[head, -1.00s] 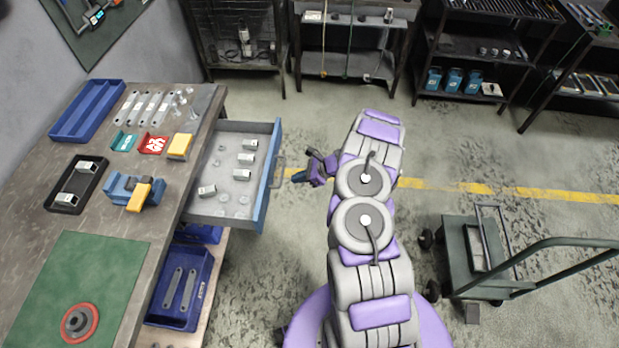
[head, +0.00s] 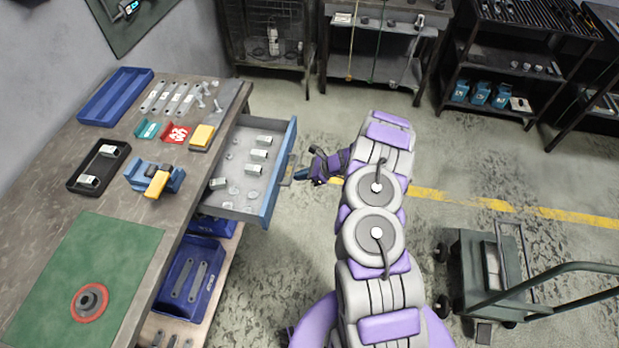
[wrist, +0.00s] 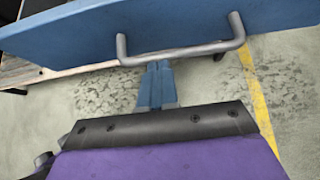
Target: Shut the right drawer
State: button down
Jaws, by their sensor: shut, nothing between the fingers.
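The right drawer (head: 243,203) is pulled out from the right side of the workbench in the head view. It is grey inside with a blue front (head: 279,178), and holds several metal brackets (head: 258,154) and small round parts. Its grey bar handle (wrist: 190,52) crosses the top of the wrist view, in front of the blue drawer front (wrist: 160,26). My gripper (head: 299,174) is shut and empty, close to the handle on the outer side of the front. In the wrist view the blue fingers (wrist: 157,70) reach up to the handle bar. I cannot tell whether they touch it.
A blue bin (head: 187,283) sits on the shelf below. A green cart (head: 480,275) stands at right. Floor between is clear.

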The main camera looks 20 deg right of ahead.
jog(key=b, duration=0.4)
send_over(243, 174)
jog(key=shift+s+d+f, duration=0.1)
jog(key=shift+s+d, duration=0.15)
jog(key=shift+w+a+r, duration=0.2)
jog(key=shift+a, duration=0.05)
jog(key=shift+a, duration=0.15)
